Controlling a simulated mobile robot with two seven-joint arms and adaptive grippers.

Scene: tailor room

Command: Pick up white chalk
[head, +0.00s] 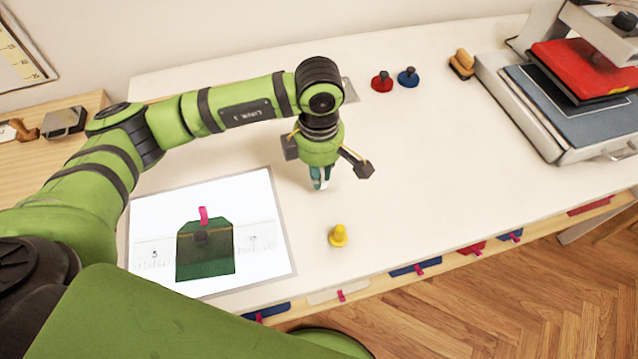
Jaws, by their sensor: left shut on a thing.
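My left gripper (320,180) points down over the middle of the white table. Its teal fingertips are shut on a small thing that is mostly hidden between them. Only a little pale colour shows there, and I cannot make out its shape or whether it is the white chalk. No white chalk stands out elsewhere on the table. My right gripper is not in view.
A yellow knobbed piece (338,236) stands near the front edge. Red (382,81) and blue (407,76) ones stand at the back. A sheet with a green shape (206,250) lies front left. A press (560,85) stands right. The table's centre right is clear.

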